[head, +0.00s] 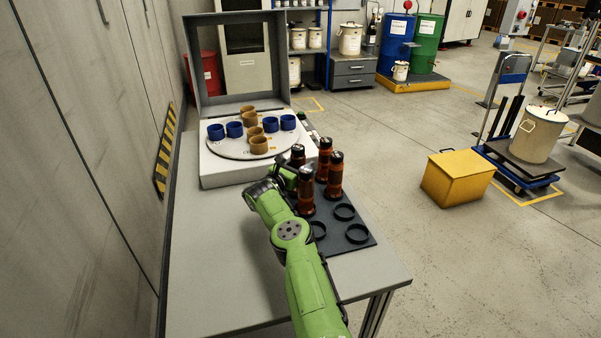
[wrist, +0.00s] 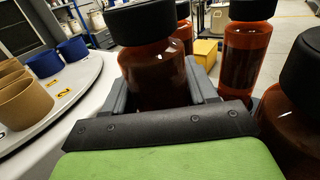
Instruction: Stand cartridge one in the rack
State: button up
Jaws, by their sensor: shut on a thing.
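My gripper (head: 290,178) is shut on a red-brown cartridge with a black cap (head: 297,152), at the back left of the dark rack (head: 335,239). In the wrist view this cartridge (wrist: 155,75) stands upright between the grey fingers. Its base is hidden, so I cannot tell whether it sits in a ring or is raised. Three similar cartridges stand upright in the rack close by: one to the right (head: 325,160), one at the right front (head: 335,178) and one in front (head: 306,193). No number on any cartridge is readable.
Empty black rings (head: 344,211) are at the rack's front. A round turntable (head: 222,147) with several blue and tan cups lies behind left, inside an open-hooded grey housing (head: 191,70). The grey table (head: 215,260) is clear at front left. A yellow box (head: 455,180) is on the floor.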

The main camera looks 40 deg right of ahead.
jog(key=shift+f, duration=0.85)
jog(key=shift+r, duration=0.15)
jog(key=o, duration=0.9)
